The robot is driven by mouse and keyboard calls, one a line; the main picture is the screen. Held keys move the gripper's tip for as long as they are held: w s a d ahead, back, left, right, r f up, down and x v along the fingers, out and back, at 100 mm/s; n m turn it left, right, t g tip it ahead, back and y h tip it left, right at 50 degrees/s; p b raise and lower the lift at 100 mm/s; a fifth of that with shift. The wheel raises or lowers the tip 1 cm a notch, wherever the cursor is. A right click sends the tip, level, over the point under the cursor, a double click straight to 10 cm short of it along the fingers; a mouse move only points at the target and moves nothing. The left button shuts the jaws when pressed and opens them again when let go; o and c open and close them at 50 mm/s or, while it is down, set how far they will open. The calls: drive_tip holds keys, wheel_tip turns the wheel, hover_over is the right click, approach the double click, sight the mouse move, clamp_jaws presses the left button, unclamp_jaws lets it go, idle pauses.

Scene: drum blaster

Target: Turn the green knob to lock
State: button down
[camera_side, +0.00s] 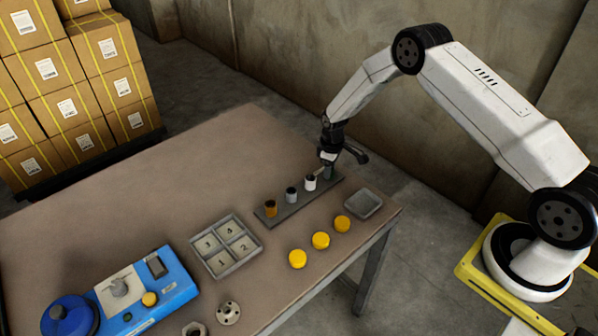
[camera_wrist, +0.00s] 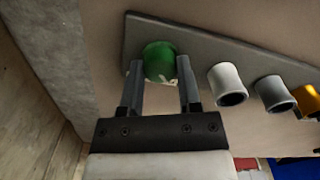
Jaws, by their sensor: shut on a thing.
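The green knob (camera_wrist: 159,62) stands at one end of a grey strip (camera_wrist: 205,50) in the wrist view. A small light mark shows on its near side. My gripper (camera_wrist: 160,75) has one finger on each side of it and is shut on it. In the side view my gripper (camera_side: 328,160) is at the far right end of the strip (camera_side: 290,207), and the knob there is mostly hidden by it. I cannot tell how far the knob is turned.
White (camera_side: 310,182), grey (camera_side: 291,195) and orange (camera_side: 271,208) pieces stand along the strip. Yellow caps (camera_side: 321,241), a small grey tray (camera_side: 363,203), a numbered tray (camera_side: 226,246) and a blue device (camera_side: 150,290) are on the table. The table's back left (camera_side: 170,165) is clear.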

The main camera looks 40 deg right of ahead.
drive_tip(key=shift+m, duration=0.3)
drive_tip(key=m, duration=0.8)
drive_tip(key=shift+m, duration=0.3)
drive_tip(key=m, duration=0.4)
drive_tip(key=shift+m, duration=2.4)
drive_tip(key=shift+c, duration=1.4)
unclamp_jaws()
